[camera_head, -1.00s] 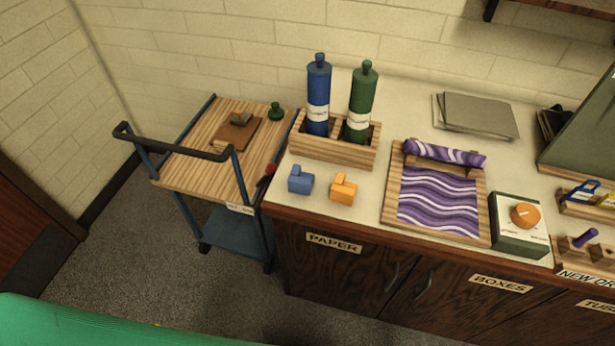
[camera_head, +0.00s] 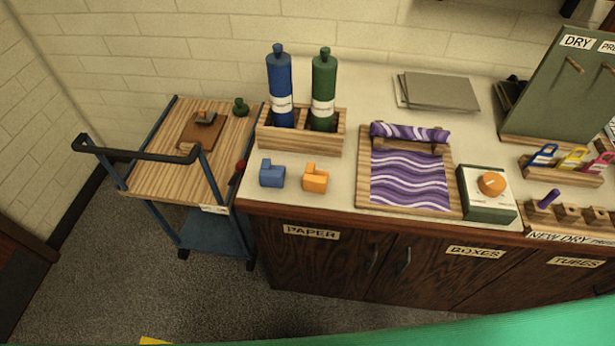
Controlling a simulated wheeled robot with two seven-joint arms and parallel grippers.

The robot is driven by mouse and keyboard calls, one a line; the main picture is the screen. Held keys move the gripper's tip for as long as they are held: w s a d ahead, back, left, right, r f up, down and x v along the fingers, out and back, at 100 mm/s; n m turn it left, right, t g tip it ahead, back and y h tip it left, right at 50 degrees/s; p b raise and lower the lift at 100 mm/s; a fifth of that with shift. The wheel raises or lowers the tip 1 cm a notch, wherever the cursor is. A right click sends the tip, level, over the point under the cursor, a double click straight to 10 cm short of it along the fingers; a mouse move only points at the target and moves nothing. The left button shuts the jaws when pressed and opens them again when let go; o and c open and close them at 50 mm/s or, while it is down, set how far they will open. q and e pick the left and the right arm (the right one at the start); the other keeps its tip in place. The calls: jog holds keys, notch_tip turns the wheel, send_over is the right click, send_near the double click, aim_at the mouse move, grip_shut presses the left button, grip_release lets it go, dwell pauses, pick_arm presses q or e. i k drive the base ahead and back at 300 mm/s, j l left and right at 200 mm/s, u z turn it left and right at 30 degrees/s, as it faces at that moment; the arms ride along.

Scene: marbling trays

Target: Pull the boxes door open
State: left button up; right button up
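The boxes door (camera_head: 440,276) is a dark wood cabinet door under the counter, with a cream label reading BOXES (camera_head: 475,252) near its top. It looks shut. Its curved handle (camera_head: 406,260) is at its left edge, close to the handle of the paper door (camera_head: 315,262) on the left. Neither of my grippers is in view, so I cannot see whether they are open or shut.
A blue-framed cart (camera_head: 190,165) stands left of the cabinet. The counter (camera_head: 345,190) holds bottles, a marbling tray (camera_head: 403,209) and a dial box (camera_head: 489,210). A green surface (camera_head: 520,325) fills the lower right. Grey floor (camera_head: 200,305) is open in front.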

aim_at(424, 272)
jog(key=z, duration=1.6)
jog(key=k+l, duration=0.15)
jog(key=l, duration=0.15)
